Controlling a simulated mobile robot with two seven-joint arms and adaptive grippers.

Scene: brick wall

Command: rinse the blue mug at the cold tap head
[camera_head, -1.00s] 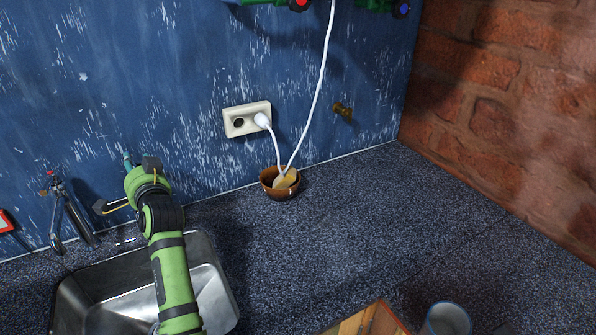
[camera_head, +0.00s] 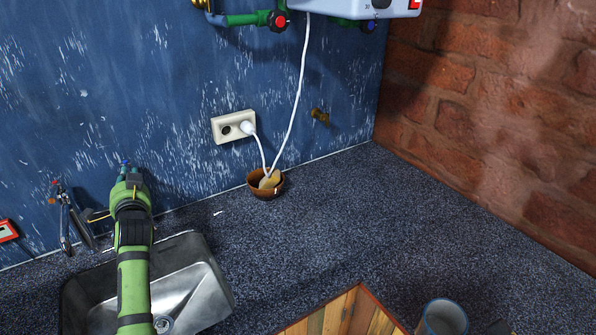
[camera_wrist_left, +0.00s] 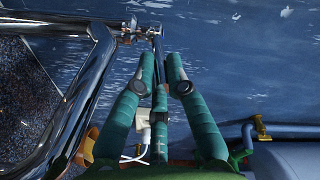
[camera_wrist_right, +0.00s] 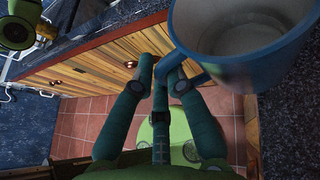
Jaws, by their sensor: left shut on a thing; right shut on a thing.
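The blue mug (camera_head: 444,318) is upright at the bottom right of the head view. It is large in the right wrist view (camera_wrist_right: 240,64), and its pale inside looks empty. My right gripper (camera_wrist_right: 166,72) is shut on its handle. My left gripper (camera_head: 127,172) is at the wall behind the sink, shut on the cold tap head, whose blue end (camera_head: 126,162) shows just past the fingers. In the left wrist view, the left fingertips (camera_wrist_left: 162,65) are close together beside the chrome tap (camera_wrist_left: 95,85); the exact contact is partly hidden.
The steel sink (camera_head: 205,290) lies below my left arm. A brown bowl (camera_head: 256,187) stands by the wall under a socket (camera_head: 233,126) with a white plug and cord. A wooden panel (camera_head: 338,315) is at the bottom middle. The counter right of the sink is mostly clear.

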